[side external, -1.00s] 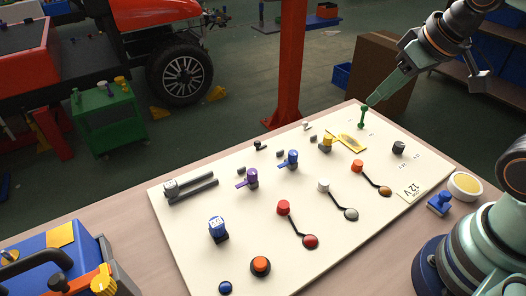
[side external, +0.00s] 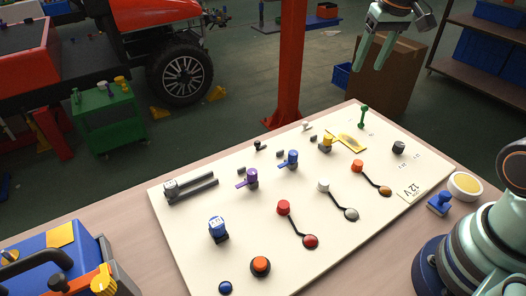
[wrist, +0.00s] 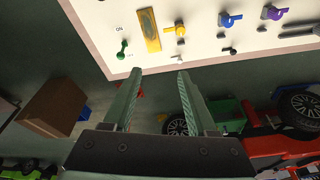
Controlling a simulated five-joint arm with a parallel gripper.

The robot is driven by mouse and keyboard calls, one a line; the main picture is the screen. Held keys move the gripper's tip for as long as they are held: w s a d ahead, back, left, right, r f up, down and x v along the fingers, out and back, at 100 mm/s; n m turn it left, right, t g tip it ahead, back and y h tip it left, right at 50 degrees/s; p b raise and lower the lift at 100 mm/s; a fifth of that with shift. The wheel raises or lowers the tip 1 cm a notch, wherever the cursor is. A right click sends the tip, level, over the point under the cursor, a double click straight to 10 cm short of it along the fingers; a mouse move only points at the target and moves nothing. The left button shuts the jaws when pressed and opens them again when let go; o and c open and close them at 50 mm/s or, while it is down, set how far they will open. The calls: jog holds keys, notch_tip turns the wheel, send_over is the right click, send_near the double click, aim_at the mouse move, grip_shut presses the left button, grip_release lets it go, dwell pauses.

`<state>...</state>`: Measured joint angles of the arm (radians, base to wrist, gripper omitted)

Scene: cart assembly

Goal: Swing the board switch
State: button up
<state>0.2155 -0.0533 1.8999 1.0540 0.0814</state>
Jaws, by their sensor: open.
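The cream board (side external: 190,250) lies on the table, with several coloured levers and knobs on it. A green lever (side external: 364,115) stands at the board's far corner. In the wrist view the green lever (wrist: 122,48) is near the board edge, with the word ON printed above it. Which control the task means by the board switch is not marked. My gripper (side external: 371,62) is open and empty, raised above and beyond the green lever, clear of the board. In the wrist view my gripper (wrist: 160,72) has its two fingers apart with nothing between them.
A yellow plate (side external: 351,141) and a yellow lever (side external: 326,143) are beside the green lever. A blue stamp-like piece (side external: 440,203) and a round dish (side external: 465,186) sit at the table's right. A cardboard box (side external: 388,80) and red post (side external: 291,70) stand behind.

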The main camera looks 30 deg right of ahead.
jog(key=w+d+f+m+g, duration=0.2)
jog(key=w+d+f, duration=0.2)
jog(key=d, duration=0.2)
jog(key=m, duration=0.1)
send_over(364, 112)
jog(key=shift+g+y, duration=0.3)
jog(key=shift+g, duration=0.1)
jog(key=f, duration=0.5)
jog(key=shift+w+d+f, duration=0.1)
jog(key=shift+w+f, duration=0.25)
jog(key=shift+f, duration=0.05)
jog(key=f, duration=1.2)
jog(key=shift+s+d+f, duration=0.1)
jog(key=shift+d, duration=0.15)
grip_shut()
